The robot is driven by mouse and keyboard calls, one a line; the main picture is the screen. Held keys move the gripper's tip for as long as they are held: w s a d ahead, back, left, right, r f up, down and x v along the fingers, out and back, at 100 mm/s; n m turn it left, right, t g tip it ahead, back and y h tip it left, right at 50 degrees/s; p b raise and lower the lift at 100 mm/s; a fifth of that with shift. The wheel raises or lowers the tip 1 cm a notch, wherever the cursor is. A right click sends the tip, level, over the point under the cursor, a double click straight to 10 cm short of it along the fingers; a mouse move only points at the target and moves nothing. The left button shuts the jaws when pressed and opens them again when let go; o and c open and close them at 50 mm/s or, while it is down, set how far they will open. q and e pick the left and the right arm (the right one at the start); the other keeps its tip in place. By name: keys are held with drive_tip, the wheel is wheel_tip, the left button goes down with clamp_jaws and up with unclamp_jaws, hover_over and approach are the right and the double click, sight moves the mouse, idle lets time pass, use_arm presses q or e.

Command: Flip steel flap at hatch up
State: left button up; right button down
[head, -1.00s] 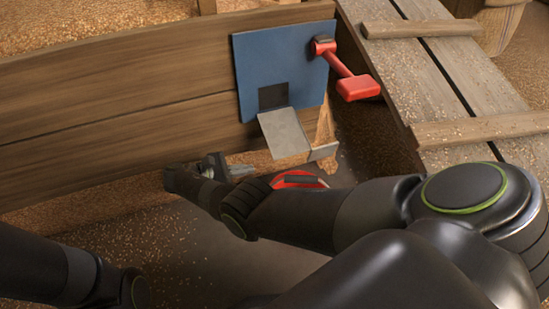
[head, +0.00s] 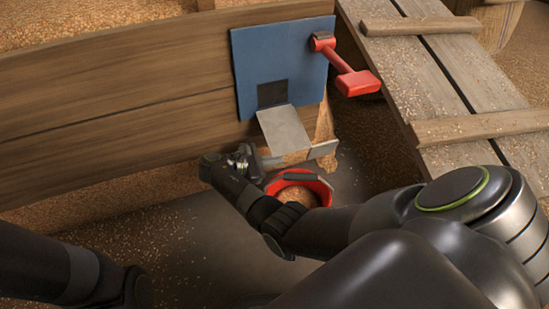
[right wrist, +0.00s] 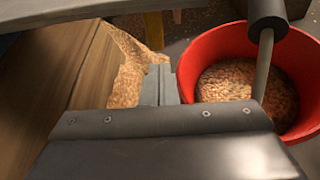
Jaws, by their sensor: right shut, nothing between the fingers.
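The steel flap (head: 284,130) is a grey plate that slopes down and outward from the dark opening (head: 273,93) in the blue hatch plate (head: 285,55). A small bent tab (head: 322,150) shows at its lower right. My right gripper (head: 262,161) is shut and empty, just below and left of the flap's lower edge; I cannot tell whether they touch. In the right wrist view, my shut fingers (right wrist: 160,85) point under a grey strip that looks like the flap (right wrist: 95,9). My left arm shows at the lower left, but its gripper is out of view.
A red bucket (head: 322,190) holding grain stands below the flap, close to my right forearm. A red lever (head: 357,83) sticks out right of the hatch. A plank ramp (head: 455,75) lies to the right. A wooden wall (head: 120,100) is behind my gripper.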

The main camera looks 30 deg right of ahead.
drive_tip(key=shift+s+a+r, duration=0.1)
drive_tip(key=shift+s+r, duration=0.1)
drive_tip(key=shift+r, duration=0.6)
